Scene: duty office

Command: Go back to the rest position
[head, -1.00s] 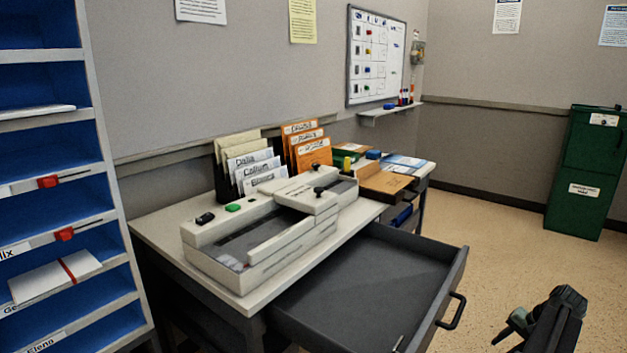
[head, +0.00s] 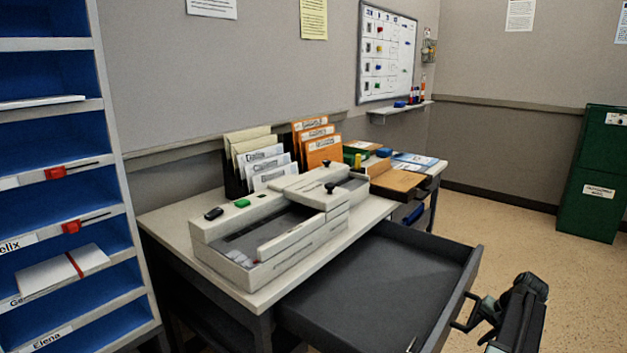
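My gripper (head: 484,326) is at the lower right, dark and partly cut off by the bottom edge of the picture. In the picture its fingers are beside the handle (head: 466,315) of the open drawer (head: 375,285); I cannot tell whether they touch it. The gap between the fingertips is not clear. The drawer is pulled far out from under the desk (head: 165,222), and its visible floor looks almost bare, with a thin light item near the front.
A grey machine (head: 270,240) stands on the desk, with file holders behind it. A blue pigeonhole shelf (head: 105,120) stands at the left. A green cabinet (head: 592,190) is at the far right. The floor (head: 520,235) between drawer and cabinet is clear.

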